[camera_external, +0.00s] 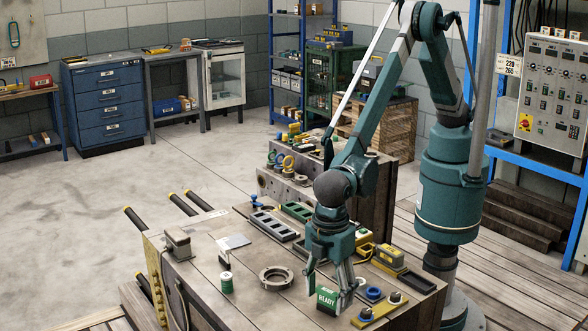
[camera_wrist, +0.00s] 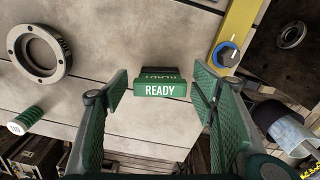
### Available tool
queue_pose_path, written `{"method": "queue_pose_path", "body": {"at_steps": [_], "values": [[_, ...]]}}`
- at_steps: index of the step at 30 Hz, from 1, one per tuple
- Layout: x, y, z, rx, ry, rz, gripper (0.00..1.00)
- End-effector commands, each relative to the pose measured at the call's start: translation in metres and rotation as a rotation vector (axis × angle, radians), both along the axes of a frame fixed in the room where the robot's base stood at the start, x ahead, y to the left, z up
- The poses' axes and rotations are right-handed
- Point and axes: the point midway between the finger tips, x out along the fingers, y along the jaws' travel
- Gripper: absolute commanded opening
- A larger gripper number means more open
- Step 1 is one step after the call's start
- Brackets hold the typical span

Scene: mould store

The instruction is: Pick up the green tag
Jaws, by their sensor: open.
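I see no contact.
A metal ring (camera_external: 276,277) and a green-and-white cylinder (camera_external: 227,282) stand left of the tag. A yellow strip with knobs (camera_external: 379,309) lies close on its right. A black tray (camera_external: 274,226) and yellow parts (camera_external: 390,255) sit further back. Bench top between ring and tag is clear.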

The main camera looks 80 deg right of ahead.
Motion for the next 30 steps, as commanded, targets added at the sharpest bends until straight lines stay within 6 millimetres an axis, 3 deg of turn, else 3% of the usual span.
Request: {"method": "queue_pose_path", "body": {"at_steps": [10,17,30], "values": [[0.0,0.0,0.0001,0.0,0.0,0.0,0.56],[0.0,0.0,0.0002,0.0,0.0,0.0,0.28],[0.0,0.0,0.0058,0.0,0.0,0.0,0.28]]}}
